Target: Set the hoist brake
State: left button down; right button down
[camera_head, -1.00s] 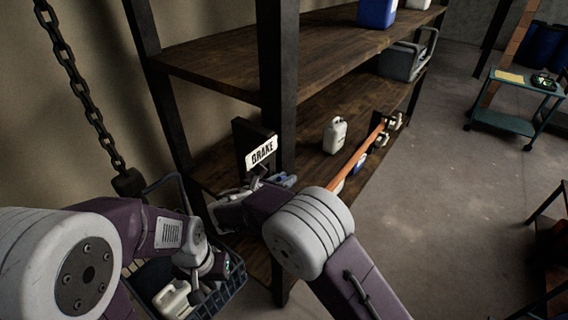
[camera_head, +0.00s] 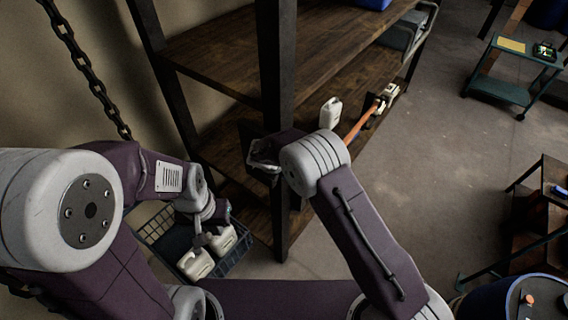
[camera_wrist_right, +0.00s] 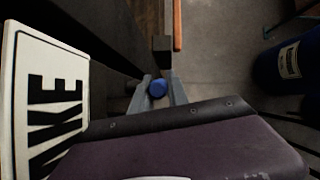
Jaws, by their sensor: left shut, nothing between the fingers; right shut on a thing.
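The brake sign (camera_wrist_right: 45,100), a white plate with black letters, fills the left of the right wrist view. It is hidden in the head view behind my right arm. My right gripper (camera_wrist_right: 157,92) is shut on a round blue knob (camera_wrist_right: 158,88), which shows between its grey fingers. The rest of the brake lever cannot be made out. In the head view the right gripper is largely hidden by its own wrist at the dark shelf post. My left gripper (camera_head: 204,240) is shut and empty, low over the wire basket (camera_head: 238,256).
White jugs (camera_head: 195,263) stand in the basket. A hanging chain (camera_head: 85,65) is at the left. The wooden shelf (camera_head: 220,55) holds a white jug (camera_head: 331,112). A blue drum (camera_head: 500,302) is at lower right; open floor (camera_head: 415,150) lies beyond.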

jog(key=shift+s+f, duration=0.15)
jog(key=shift+f, duration=0.15)
jog(key=c, duration=1.3)
grip_release()
jog(key=shift+w, duration=0.2)
jog(key=shift+r, duration=0.1)
jog(key=b+v, duration=0.2)
jog(key=v, duration=0.7)
